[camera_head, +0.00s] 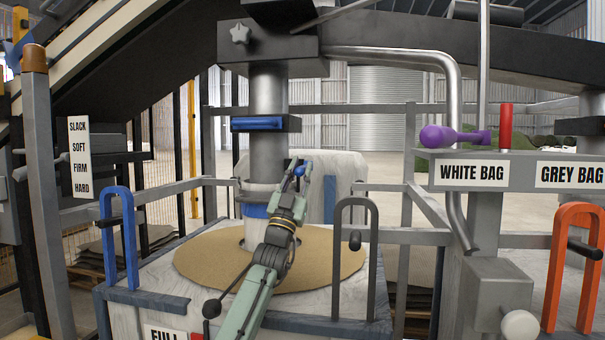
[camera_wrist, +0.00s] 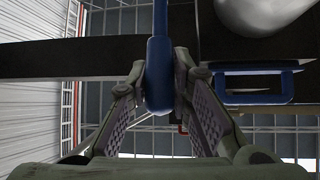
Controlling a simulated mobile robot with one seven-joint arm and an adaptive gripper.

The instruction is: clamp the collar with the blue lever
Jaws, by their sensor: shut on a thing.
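A dark collar (camera_head: 292,124) with a blue rectangular loop (camera_head: 257,124) on its front surrounds the grey vertical spout pipe (camera_head: 268,92). My gripper (camera_head: 299,168) is just below and right of this collar. In the wrist view my gripper's fingers (camera_wrist: 160,105) are shut on the blue lever (camera_wrist: 158,55), whose rounded end sits between the pads. The lever shows only as a small blue patch in the head view (camera_head: 299,171). The blue loop also shows at right in the wrist view (camera_wrist: 258,99). Whether the collar is tight cannot be told.
A blue hoop (camera_head: 106,215), a dark hoop (camera_head: 340,240) and an orange hoop (camera_head: 553,270) stand around. A purple-knobbed lever (camera_head: 440,136) is at right.

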